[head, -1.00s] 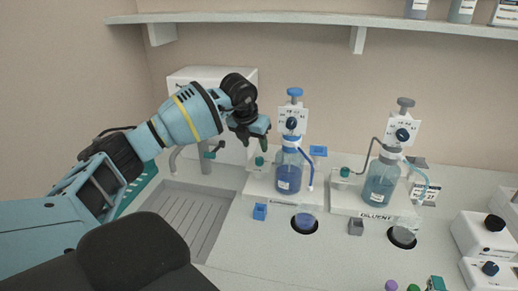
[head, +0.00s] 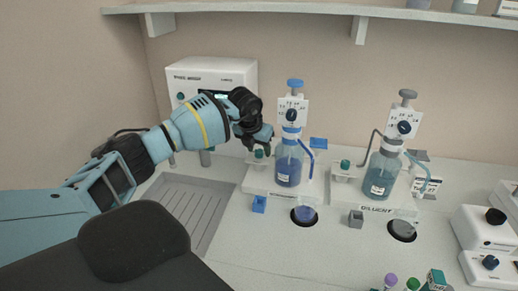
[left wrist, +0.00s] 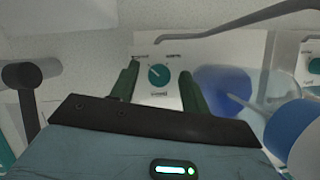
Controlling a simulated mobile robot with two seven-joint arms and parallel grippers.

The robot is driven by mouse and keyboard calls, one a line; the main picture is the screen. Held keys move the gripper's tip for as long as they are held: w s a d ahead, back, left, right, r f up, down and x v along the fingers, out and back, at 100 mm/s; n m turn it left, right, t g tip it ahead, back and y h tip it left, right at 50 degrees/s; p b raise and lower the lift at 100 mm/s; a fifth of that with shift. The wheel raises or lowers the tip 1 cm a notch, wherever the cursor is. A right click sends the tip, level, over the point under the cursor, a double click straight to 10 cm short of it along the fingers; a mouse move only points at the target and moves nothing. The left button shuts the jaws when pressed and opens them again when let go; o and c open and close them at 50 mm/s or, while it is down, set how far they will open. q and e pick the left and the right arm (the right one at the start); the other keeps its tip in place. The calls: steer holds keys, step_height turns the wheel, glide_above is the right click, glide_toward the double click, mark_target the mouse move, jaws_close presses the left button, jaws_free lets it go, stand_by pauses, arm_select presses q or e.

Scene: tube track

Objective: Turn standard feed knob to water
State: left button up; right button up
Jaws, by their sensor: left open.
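The standard feed knob, a small teal knob (head: 259,154), sits low on the station of the blue bottle (head: 288,165) in the head view. In the left wrist view the teal dial (left wrist: 158,75) is on a white plate, its pale pointer mark slanting to the upper left. Labels around it are too small to read. My left gripper (head: 261,143) is open just above the knob. In the left wrist view its two green fingers (left wrist: 159,82) stand either side of the dial, with space on both sides; contact does not show. My right gripper is not in view.
The DILUENT station has a similar teal knob (head: 345,164) and a bottle (head: 383,175) to the right. A white boxed unit (head: 215,75) stands behind my arm, by a grooved sink tray (head: 185,205).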

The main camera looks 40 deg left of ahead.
arm_select(q)
steer(key=shift+w+f, duration=0.1)
steer(key=shift+f, duration=0.1)
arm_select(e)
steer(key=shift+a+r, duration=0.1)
arm_select(q)
steer(key=c, duration=1)
